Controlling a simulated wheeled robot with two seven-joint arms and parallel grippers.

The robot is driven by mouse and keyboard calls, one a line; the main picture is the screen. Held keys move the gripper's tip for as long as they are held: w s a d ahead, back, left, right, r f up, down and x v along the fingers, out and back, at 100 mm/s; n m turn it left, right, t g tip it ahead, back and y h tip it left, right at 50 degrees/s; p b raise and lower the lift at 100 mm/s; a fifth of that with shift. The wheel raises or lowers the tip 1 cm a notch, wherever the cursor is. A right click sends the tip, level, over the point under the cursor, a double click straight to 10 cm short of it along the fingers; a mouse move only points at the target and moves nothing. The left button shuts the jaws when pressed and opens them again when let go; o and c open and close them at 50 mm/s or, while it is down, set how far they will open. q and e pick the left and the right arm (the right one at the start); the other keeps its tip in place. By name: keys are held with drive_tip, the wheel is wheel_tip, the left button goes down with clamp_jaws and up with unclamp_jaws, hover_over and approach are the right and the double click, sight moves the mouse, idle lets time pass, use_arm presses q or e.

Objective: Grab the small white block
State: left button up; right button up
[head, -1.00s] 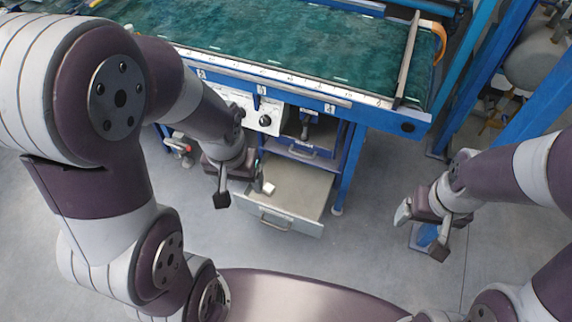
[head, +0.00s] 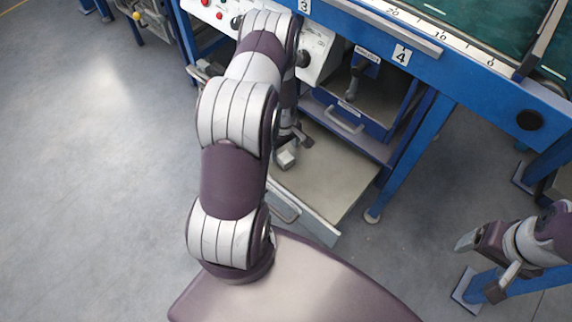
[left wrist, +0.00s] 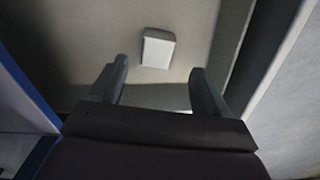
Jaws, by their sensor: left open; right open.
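The small white block (head: 286,158) lies in the open drawer (head: 335,178), towards its left side. In the left wrist view the block (left wrist: 158,48) is ahead of and roughly centred between the fingertips, with the drawer floor around it. My left gripper (left wrist: 159,72) is open and empty, its two fingers apart on either side of the block's line. In the head view most of it is hidden behind my arm, with a dark finger showing by the block. My right gripper (head: 483,266) is open and empty at the right, away from the drawer.
The blue workbench (head: 455,72) stands over the drawer. A smaller blue drawer (head: 350,122) is above it, and a control panel (head: 318,50) is at the left. A bench leg (head: 412,150) rises right of the drawer. The drawer wall is close in the left wrist view.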

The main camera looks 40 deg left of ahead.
sight(286, 157)
use_arm(q)
drive_tip(key=f+b, duration=0.2)
drive_tip(key=f, duration=0.1)
drive_tip(key=f+b, duration=0.1)
drive_tip(key=f, duration=0.1)
drive_tip(key=shift+w+d+f, duration=0.1)
drive_tip(key=shift+d, duration=0.25)
drive_tip(key=shift+f, duration=0.4)
drive_tip(key=shift+r, duration=0.15)
drive_tip(key=c, duration=1.1)
drive_tip(key=shift+r, duration=0.15)
